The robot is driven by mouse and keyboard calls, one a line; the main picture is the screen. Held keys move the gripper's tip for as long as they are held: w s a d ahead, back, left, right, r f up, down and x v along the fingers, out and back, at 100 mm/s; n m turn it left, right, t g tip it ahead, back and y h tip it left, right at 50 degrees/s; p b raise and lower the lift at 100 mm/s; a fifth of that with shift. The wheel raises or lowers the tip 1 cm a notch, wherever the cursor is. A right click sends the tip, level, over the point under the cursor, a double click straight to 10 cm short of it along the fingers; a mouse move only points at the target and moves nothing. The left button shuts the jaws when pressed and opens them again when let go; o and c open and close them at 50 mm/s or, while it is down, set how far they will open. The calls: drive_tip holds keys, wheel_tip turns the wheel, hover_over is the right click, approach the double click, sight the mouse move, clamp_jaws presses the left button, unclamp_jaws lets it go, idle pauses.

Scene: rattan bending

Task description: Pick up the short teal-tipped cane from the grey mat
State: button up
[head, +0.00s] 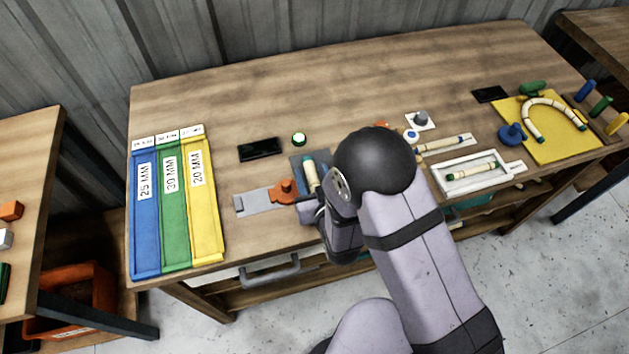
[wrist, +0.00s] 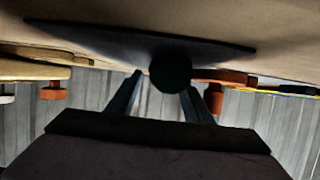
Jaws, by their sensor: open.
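The short cane (head: 310,172) is cream with a dark teal tip and lies on the grey mat (head: 297,162), near the table's front edge. My arm hides its near end in the head view. In the wrist view a dark round cane end (wrist: 170,73) faces the camera, just under the dark sheet of the mat (wrist: 90,42), as the picture is upside down. My gripper (head: 313,205) is low at the mat's near side. In the wrist view my gripper (wrist: 165,88) is open, with one finger on each side of the cane end. Contact cannot be told.
An orange clamp (head: 284,191) on a grey metal strip (head: 258,200) stands close left of the mat. Blue, green and yellow trays (head: 172,215) lie further left. A white tray (head: 470,186) with a cane lies right of my arm. The table's back is clear.

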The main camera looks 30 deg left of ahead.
drive_tip(key=shift+w+a+f, duration=0.3)
drive_tip(key=shift+w+a, duration=0.15)
drive_tip(key=shift+w, duration=0.05)
drive_tip(key=c, duration=1.2)
drive_tip(key=shift+o, duration=0.2)
drive_tip(key=shift+r, duration=0.2)
